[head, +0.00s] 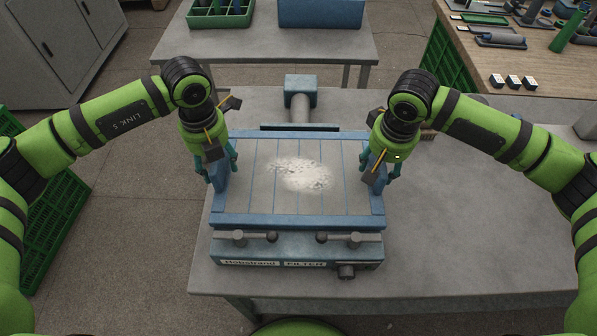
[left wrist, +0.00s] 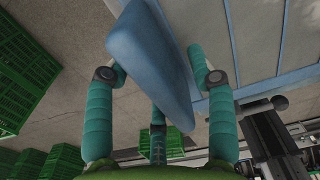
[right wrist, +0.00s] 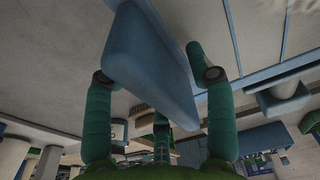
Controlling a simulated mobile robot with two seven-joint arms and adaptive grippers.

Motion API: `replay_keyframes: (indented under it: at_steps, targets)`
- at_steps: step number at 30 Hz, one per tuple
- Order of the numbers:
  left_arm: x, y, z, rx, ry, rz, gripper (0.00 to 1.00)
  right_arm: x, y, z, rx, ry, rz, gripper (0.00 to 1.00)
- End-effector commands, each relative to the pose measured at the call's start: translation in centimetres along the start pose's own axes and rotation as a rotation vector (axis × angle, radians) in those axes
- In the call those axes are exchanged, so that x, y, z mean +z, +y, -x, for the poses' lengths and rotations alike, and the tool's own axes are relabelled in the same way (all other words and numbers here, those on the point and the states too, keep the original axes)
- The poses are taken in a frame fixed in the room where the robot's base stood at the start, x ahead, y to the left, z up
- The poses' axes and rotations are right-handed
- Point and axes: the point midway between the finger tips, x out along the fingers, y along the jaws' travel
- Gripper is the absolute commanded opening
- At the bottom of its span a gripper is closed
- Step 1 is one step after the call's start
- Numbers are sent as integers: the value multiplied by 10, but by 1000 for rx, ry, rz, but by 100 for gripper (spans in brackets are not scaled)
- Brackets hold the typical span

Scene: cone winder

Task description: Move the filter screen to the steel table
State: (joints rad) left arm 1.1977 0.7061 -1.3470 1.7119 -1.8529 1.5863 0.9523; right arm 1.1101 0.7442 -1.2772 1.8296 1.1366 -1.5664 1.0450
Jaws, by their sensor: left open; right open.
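The filter screen (head: 262,190) is a flat grey panel in a blue frame, with a white dusty patch in its middle. It lies on a blue filter unit (head: 300,246) with dark clamp knobs along its front. My left gripper (head: 222,172) is open at the screen's left side; its fingers stand on both sides of a blue side handle (left wrist: 150,60). My right gripper (head: 378,172) is open at the right side, with its fingers on both sides of the other blue handle (right wrist: 148,60). Whether any finger touches a handle is unclear.
The unit stands on a grey metal-looking table (head: 470,245), with bare surface to its right. Another grey table (head: 265,46) behind carries a green crate and a blue bin. A wooden bench (head: 490,62) with tools stands at the back right. Green crates (head: 60,225) are on the floor at left.

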Motion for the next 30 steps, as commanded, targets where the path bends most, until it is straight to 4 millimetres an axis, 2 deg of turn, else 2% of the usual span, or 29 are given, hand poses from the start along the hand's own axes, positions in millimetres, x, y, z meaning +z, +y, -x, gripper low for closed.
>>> replay_keyframes:
  at_steps: [10,14,15,30]
  targets:
    - [0,0,-4,-1,0,-1,56,0,0,-4,0,1,1,56]
    - [0,0,-4,-1,0,-1,4,0,0,-4,0,0,1,4]
    - [0,0,-4,-1,0,-1,0,0,0,-4,0,0,1,0]
    - [0,0,4,-2,-2,-1,0,-2,0,3,-1,2,0,0]
